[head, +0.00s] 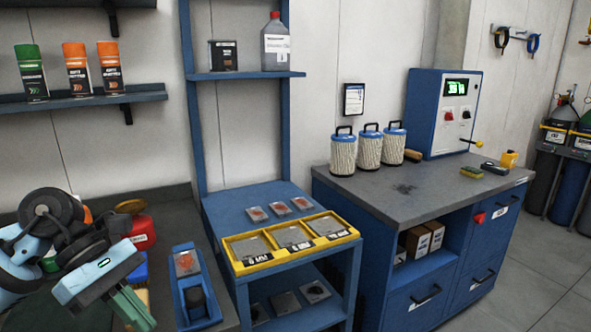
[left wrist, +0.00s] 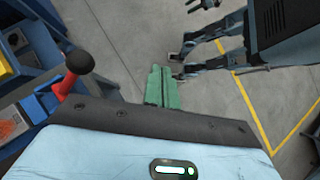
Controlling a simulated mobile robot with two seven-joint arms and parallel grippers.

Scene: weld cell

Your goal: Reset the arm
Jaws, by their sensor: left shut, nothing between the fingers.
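My left arm comes in at the lower left of the head view. Its left gripper (head: 138,312) points down toward the bottom edge, beside the dark bench. In the left wrist view the green fingers of the left gripper (left wrist: 159,88) lie together with nothing between them, over the grey floor. They touch no object there. My right gripper cannot be made out in either view.
A blue tray (head: 212,286) holding small items lies on the dark bench right of my arm. A red container (head: 142,233) stands close behind the gripper. The yellow three-bin tray (head: 233,255) sits on the blue rack. Filter canisters (head: 343,155) stand on the grey-topped cabinet (head: 425,190).

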